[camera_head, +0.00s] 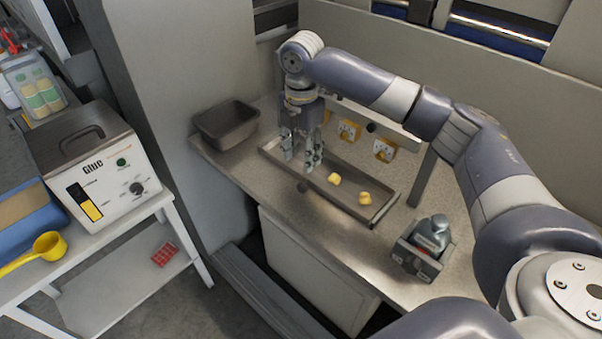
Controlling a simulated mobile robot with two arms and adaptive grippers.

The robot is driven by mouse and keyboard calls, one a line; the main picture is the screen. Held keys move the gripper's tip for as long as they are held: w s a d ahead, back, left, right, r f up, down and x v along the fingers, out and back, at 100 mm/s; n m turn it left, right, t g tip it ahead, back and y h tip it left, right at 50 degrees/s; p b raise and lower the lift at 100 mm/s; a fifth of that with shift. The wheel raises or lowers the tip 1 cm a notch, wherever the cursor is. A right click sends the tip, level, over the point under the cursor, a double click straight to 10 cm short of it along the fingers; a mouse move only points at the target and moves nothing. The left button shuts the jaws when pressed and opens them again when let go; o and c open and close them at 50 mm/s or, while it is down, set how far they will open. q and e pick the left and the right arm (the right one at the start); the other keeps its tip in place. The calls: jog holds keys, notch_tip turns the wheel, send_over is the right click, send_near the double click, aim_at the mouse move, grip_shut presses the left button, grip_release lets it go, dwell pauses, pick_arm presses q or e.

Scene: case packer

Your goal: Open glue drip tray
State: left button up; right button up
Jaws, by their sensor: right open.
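A long, shallow metal tray (376,212), which looks like the glue drip tray, lies on the speckled counter. Two yellow lumps (334,179) sit in its right half. I cannot tell whether the fingertips touch the tray. My left gripper is not in view.
A grey metal bin (226,124) stands at the counter's left end. A holder with a grey bottle (432,234) stands at the right. Yellow labels (384,150) line the back panel. A glue machine (96,160) and yellow scoop (38,252) sit on a separate table at left.

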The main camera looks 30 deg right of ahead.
send_over(301, 185)
jog(key=f+p, duration=0.1)
jog(key=f, duration=0.3)
jog(key=shift+s+f, duration=0.1)
jog(key=shift+s, duration=0.1)
notch_tip(301, 185, down, 3)
jog(key=shift+w+f, duration=0.1)
jog(key=shift+w, duration=0.05)
notch_tip(301, 185, down, 2)
jog(key=shift+f+p, duration=0.25)
jog(key=shift+p, duration=0.15)
jog(key=shift+f, duration=0.15)
jog(key=shift+d, duration=0.1)
jog(key=shift+c, duration=0.5)
jog(key=c, duration=0.9)
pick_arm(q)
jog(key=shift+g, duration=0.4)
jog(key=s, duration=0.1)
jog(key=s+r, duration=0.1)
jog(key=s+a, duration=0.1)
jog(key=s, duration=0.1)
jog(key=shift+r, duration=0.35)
pick_arm(e)
grip_shut()
